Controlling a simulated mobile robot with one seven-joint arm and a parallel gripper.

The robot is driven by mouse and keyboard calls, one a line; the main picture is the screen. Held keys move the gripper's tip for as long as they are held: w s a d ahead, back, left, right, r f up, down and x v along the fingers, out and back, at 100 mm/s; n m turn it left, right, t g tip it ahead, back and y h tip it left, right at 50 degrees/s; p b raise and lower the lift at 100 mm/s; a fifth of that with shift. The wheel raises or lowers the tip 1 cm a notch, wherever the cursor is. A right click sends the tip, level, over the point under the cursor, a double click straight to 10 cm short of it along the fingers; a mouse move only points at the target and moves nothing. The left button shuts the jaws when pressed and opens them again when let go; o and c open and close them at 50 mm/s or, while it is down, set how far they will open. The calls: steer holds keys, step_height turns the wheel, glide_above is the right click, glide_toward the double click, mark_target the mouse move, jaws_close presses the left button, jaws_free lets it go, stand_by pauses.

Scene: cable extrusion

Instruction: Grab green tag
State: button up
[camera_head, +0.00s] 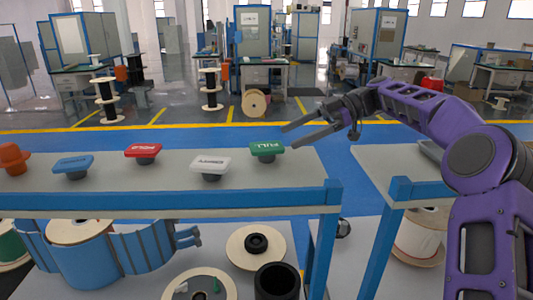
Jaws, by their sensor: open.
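The green tag (267,148), with white lettering that looks like "FULL", stands on a dark round base near the right end of the grey tabletop. My gripper (285,137) reaches in from the right on my purple arm. Its two long fingers are apart and point left, and nothing is between them. In the picture the fingertips appear just right of and slightly above the green tag; whether they touch it or how far off in depth they are, I cannot tell.
On the same grey tabletop (110,195) stand a white tag (211,165), a red tag (143,150), a blue tag (73,164) and an orange object (13,157). Cable spools (256,247) sit on the lower shelf. A gap separates this table from the right-hand table (385,165).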

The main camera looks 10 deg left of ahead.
mark_target(267, 146)
steer(key=x, duration=0.8)
steer(key=shift+s+r, duration=0.1)
steer(key=c, duration=1.4)
